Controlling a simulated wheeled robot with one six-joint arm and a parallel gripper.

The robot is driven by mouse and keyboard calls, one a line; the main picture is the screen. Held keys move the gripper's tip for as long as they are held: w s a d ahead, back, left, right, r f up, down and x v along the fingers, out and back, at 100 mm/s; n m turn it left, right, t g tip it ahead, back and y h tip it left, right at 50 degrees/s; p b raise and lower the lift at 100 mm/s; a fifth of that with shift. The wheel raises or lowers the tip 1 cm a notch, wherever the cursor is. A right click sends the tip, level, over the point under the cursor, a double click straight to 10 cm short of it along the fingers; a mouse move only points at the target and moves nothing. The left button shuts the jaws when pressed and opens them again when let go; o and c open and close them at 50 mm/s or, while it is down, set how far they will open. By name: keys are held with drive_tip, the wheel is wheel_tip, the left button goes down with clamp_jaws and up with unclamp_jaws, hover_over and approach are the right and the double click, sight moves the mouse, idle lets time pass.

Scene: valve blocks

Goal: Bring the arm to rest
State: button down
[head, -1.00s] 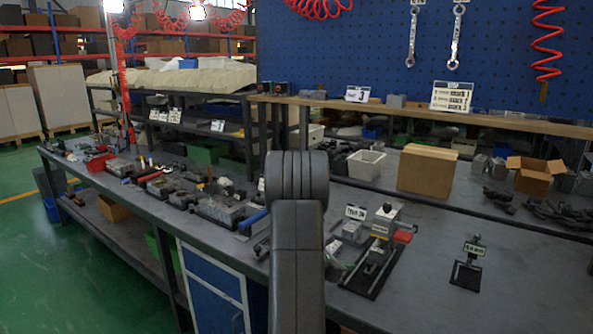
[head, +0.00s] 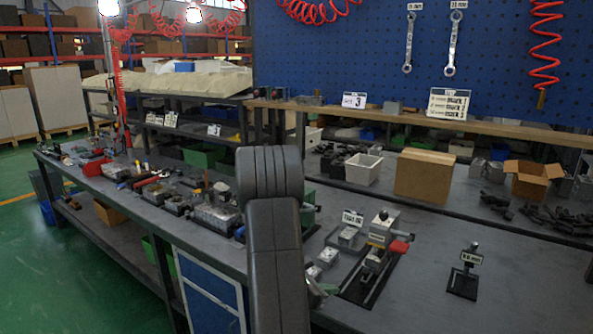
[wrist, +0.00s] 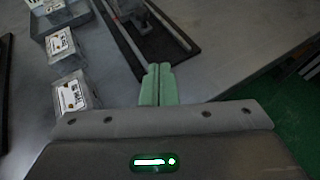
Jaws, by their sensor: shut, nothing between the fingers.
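My gripper (wrist: 159,84) shows in the wrist view with its two green fingers pressed together and nothing between them. It hangs over the grey bench top (wrist: 215,60), just in front of the end of a black base plate (wrist: 190,45) and to the right of several small metal blocks. In the head view my dark arm stands upright in the middle and hides part of the bench. Only a bit of green by the arm's right side shows there, near the valve fixture (head: 378,245) with its red part.
Small grey valve blocks (head: 327,257) lie left of the fixture. A small black stand (head: 467,272) with a label is at the right. Behind are a cardboard box (head: 424,175), a white bin (head: 364,168) and a raised wooden shelf (head: 540,132). Bench between fixture and stand is clear.

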drive_tip(key=v, duration=0.8)
drive_tip(key=s+d+r+m+g+y, duration=0.2)
drive_tip(key=s+d+r+m+g, duration=0.2)
drive_tip(key=s+d+m, duration=0.3)
drive_tip(key=s+m+g, duration=0.1)
drive_tip(key=s+m, duration=0.2)
drive_tip(key=s, duration=0.2)
drive_tip(key=shift+d+g+y, duration=0.3)
drive_tip(key=shift+d+y, duration=0.1)
drive_tip(key=shift+s, duration=0.1)
